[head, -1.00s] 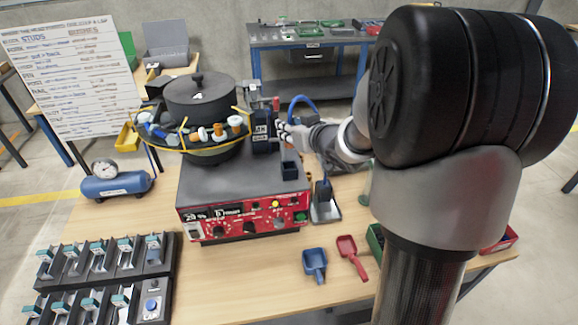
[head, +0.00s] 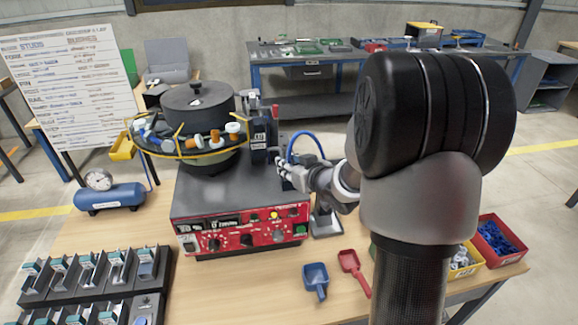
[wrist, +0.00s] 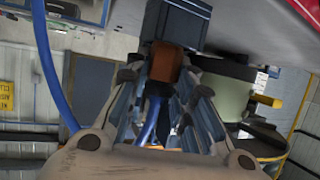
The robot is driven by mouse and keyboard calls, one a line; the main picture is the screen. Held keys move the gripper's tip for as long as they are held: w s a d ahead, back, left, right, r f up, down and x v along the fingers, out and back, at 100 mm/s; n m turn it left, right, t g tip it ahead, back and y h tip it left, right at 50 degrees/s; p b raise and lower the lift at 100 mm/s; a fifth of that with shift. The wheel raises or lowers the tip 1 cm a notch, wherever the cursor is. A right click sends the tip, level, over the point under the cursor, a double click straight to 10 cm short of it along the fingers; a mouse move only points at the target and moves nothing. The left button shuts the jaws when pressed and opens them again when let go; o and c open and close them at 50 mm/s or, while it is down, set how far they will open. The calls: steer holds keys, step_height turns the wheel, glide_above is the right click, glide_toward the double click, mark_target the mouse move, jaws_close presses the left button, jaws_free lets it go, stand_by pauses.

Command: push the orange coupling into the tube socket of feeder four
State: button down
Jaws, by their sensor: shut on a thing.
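My gripper (head: 284,168) is at the right end of the bowl feeder's grey top, by a small dark block there that it mostly covers. The gripper also shows in the wrist view (wrist: 166,88), its fingers closed on the orange coupling (wrist: 167,62). A blue tube (wrist: 150,122) runs from the coupling between the fingers, and its loop (head: 305,137) arches above the gripper in the head view. In the wrist view the coupling's far end meets a dark blue-grey block (wrist: 180,22). I cannot tell whether it is inside. No feeder number is readable.
The feeder's red control panel (head: 240,229) faces front, with the bowl (head: 185,150) behind it. A blue scoop (head: 316,279) and a red scoop (head: 353,270) lie in front. A blue air tank (head: 110,197) is at left, and parts racks (head: 95,280) are front left.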

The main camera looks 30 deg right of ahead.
steer(key=shift+f, duration=0.35)
steer(key=c, duration=1.7)
jaws_free()
steer(key=shift+f, duration=0.1)
steer(key=o, duration=0.3)
steer(key=shift+s+f, duration=0.1)
steer(key=shift+f, duration=0.1)
steer(key=shift+o, duration=0.2)
steer(key=shift+s+r, duration=0.1)
steer(key=shift+r, duration=0.45)
steer(key=p+v, duration=0.3)
steer(key=v, duration=0.8)
steer(key=shift+s+r+p, duration=0.25)
steer(key=shift+r+p, duration=0.1)
